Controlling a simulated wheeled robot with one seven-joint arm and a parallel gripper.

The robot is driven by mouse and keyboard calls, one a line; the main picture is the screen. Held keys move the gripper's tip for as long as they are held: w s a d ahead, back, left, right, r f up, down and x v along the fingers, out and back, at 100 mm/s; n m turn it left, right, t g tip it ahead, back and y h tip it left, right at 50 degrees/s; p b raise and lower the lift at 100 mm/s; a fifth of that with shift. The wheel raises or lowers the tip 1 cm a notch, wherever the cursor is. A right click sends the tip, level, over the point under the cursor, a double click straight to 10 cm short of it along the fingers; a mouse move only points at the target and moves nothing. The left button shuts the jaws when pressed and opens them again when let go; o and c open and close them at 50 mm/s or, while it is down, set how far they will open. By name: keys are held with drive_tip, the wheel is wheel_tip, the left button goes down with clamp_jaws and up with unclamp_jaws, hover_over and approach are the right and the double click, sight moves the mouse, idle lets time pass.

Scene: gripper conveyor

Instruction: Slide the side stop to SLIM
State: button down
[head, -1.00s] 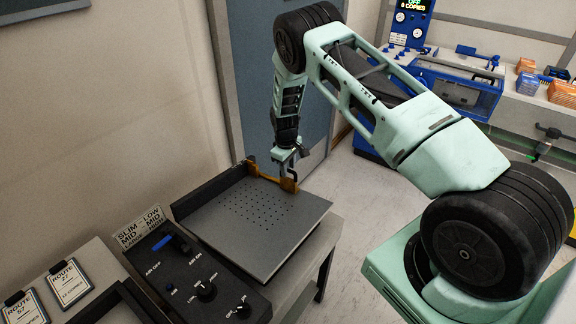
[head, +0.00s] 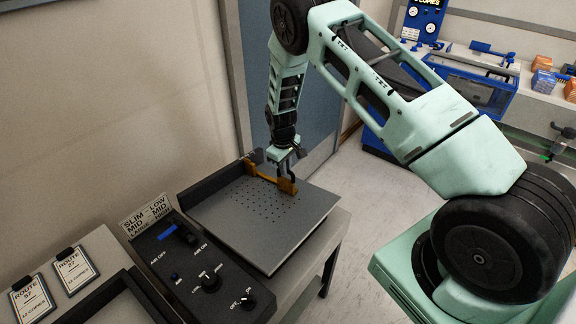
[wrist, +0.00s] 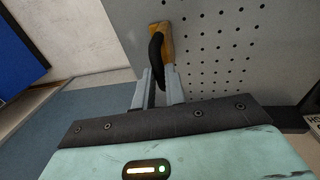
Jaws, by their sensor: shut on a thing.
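The side stop (head: 270,178) is an orange-brown bar across the far end of the grey perforated plate (head: 262,242). My gripper (head: 288,166) reaches down to its right end from above. In the wrist view, the grey fingers (wrist: 157,88) are shut on the side stop's dark handle, beside the orange-brown end of the bar (wrist: 167,42). I cannot make out SLIM, MID or LARGE marks along the stop's path.
A dark rail (head: 213,186) runs along the plate's left edge. The black control panel (head: 193,262) with switch and knobs stands nearer me. Route cards (head: 75,266) lie at the lower left. A blue machine (head: 470,85) stands at the back right. The plate's middle is clear.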

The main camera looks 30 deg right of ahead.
drive_tip(key=shift+s+a, duration=0.1)
drive_tip(key=shift+a, duration=0.2)
drive_tip(key=c, duration=1.5)
unclamp_jaws()
drive_tip(key=shift+o, duration=0.2)
drive_tip(key=shift+r, duration=0.15)
drive_tip(key=shift+r, duration=0.25)
wheel_tip(320, 180, up, 17)
drive_tip(key=a+b, duration=0.1)
drive_tip(key=b, duration=0.4)
drive_tip(key=shift+s+a+f+b, duration=0.15)
drive_tip(key=shift+s+b, duration=0.1)
drive_tip(key=shift+b, duration=0.05)
